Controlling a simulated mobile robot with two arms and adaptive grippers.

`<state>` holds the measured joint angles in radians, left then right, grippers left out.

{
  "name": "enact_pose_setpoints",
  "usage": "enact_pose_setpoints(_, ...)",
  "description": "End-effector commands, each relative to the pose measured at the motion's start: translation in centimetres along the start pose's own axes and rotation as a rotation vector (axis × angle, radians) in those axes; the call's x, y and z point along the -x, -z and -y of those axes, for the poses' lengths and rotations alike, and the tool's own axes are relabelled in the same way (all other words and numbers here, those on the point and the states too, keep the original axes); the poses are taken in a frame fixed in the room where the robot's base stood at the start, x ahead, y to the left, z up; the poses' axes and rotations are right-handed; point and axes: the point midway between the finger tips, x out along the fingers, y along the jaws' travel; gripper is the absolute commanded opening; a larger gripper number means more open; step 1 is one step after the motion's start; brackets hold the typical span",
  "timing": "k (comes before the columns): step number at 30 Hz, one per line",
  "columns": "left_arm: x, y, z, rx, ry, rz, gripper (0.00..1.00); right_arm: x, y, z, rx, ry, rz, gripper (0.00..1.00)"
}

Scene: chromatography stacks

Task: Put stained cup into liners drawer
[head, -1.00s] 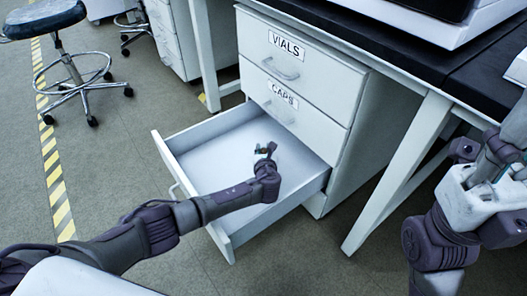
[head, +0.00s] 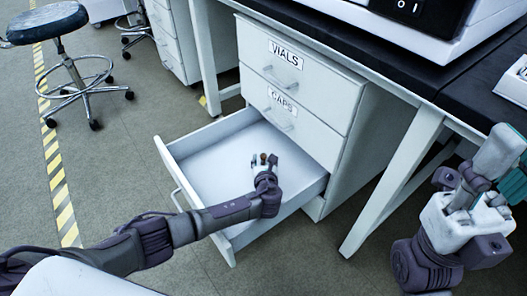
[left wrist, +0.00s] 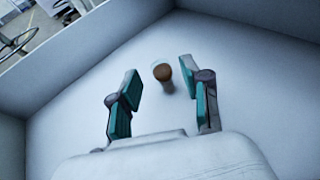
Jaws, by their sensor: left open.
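The stained cup (left wrist: 163,75) is small and clear with a brown stain. It is in the open bottom drawer (head: 205,170), and in the left wrist view it shows beyond and between my open fingers, touching neither. In the head view the cup (head: 263,158) is a small brown spot by the fingertips. My left gripper (head: 259,163) is open over the drawer's inside; it also shows in the left wrist view (left wrist: 160,98). The drawer's front label is not visible.
Closed drawers labelled VIALS (head: 285,53) and CAPS (head: 283,100) are above the open drawer. The dark bench top (head: 440,75) with white equipment is at upper right. A stool (head: 65,60) stands at the far left. The rest of the drawer floor looks clear.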

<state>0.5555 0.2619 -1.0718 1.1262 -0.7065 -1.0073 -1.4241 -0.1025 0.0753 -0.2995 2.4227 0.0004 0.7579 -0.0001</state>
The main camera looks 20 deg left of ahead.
Motion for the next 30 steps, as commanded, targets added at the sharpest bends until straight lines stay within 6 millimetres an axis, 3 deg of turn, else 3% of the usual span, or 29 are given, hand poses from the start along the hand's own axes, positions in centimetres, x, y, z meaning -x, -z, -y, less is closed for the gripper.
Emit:
enact_pose_setpoints(3, 2.2, -0.3, 0.0, 0.000, 0.001, -0.002, 0.47, 0.1, 0.1, -0.1, -0.005, -0.015, 0.039, 0.40)
enact_pose_setpoints(7, 3.4, -0.2, 0.0, 0.000, 0.001, -0.001, 0.47, 0.6, 0.3, -0.1, -0.008, -0.023, 0.060, 0.40)
enact_pose_setpoints(25, 3.7, -0.1, 0.0, 0.000, 0.000, 0.001, 0.47, 0.9, 0.3, -0.1, -0.009, -0.026, 0.069, 0.40)
enact_pose_setpoints(28, 4.0, -0.9, 0.0, 0.001, 0.000, 0.001, 0.47, 0.4, -0.7, -0.2, -0.006, -0.028, 0.131, 0.40)
enact_pose_setpoints(30, 4.3, -2.0, 0.0, 0.001, 0.000, 0.001, 0.47, 0.0, -2.4, -0.4, -0.002, -0.031, 0.235, 0.40)
